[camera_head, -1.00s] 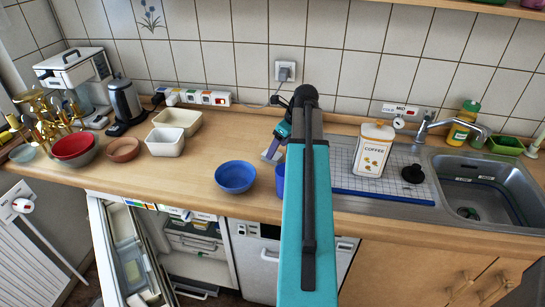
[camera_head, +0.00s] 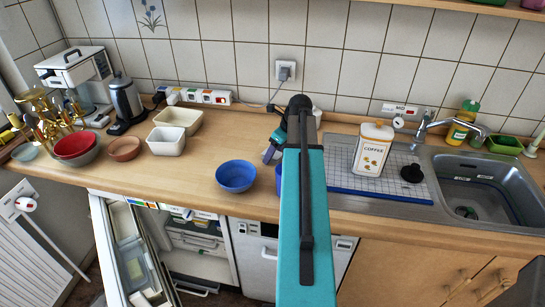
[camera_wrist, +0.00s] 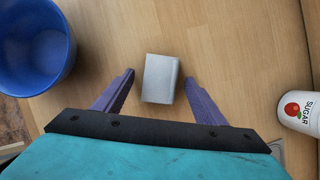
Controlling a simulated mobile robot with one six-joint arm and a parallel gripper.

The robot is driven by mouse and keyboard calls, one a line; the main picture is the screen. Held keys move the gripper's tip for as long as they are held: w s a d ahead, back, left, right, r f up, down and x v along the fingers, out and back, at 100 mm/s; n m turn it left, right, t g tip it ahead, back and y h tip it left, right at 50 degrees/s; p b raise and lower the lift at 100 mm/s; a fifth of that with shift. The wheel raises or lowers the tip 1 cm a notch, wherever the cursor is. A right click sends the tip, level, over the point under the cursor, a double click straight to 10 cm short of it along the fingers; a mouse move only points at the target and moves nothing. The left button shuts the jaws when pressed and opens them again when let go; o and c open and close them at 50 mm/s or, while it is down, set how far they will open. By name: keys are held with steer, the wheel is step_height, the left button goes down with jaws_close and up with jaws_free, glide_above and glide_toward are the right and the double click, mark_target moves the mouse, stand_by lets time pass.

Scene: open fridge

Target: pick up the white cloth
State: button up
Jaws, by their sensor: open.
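The piece is not held. In the head view my gripper (camera_head: 270,152) is partly hidden by my teal arm, low over the counter behind the blue bowl; I cannot make out the cloth there.
A blue bowl (camera_head: 236,176) stands on the counter left of my arm. In the wrist view a round blue container (camera_wrist: 30,45) is at the upper left and a white sugar container (camera_wrist: 300,112) at the right. A coffee tin (camera_head: 372,150) stands by the sink (camera_head: 487,190).

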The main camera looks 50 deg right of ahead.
steer(key=c, duration=1.2)
steer(key=shift+r, duration=0.15)
steer(key=shift+r+b, duration=1.15)
steer(key=shift+r, duration=3.7)
